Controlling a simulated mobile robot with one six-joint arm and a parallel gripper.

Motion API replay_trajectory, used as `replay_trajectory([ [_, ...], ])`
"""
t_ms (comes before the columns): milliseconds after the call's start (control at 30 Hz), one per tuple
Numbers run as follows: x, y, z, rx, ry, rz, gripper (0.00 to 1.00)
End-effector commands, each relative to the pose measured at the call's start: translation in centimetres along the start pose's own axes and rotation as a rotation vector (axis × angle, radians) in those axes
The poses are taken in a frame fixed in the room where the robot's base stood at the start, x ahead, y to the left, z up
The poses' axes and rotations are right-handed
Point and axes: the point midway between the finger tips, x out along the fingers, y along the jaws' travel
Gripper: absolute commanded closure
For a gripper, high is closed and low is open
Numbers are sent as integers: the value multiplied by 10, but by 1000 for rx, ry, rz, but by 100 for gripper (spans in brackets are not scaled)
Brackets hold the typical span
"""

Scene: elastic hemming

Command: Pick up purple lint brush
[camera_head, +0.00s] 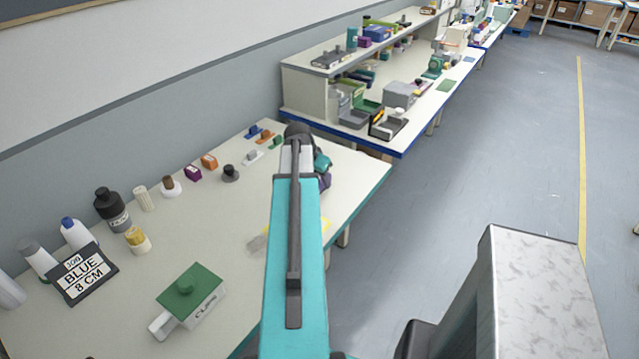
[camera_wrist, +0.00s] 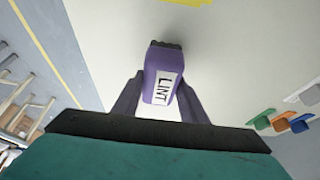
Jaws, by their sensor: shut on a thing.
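The purple lint brush (camera_wrist: 158,62), with a white label reading "LINT", is between the two fingers of my gripper (camera_wrist: 158,98) in the wrist view. The gripper is shut on it, one finger at each side. The brush's dark bristled end points away from the gripper. In the head view my teal arm reaches over the near table (camera_head: 232,205), and the gripper end (camera_head: 325,180) is mostly hidden behind the arm; the brush cannot be clearly made out there.
A green-lidded box (camera_head: 190,295), a "BLUE 8 CM" sign (camera_head: 82,273), several bottles and small coloured items stand along the table's left and back. A second workbench (camera_head: 405,135) stands beyond. Open floor lies right.

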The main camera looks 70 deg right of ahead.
Motion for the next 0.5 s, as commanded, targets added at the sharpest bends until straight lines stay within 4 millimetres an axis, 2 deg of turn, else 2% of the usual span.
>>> replay_trajectory([
  [267,-18,0,-8,0,1,-1,84],
  [500,-26,19,9,1,1,0,84],
])
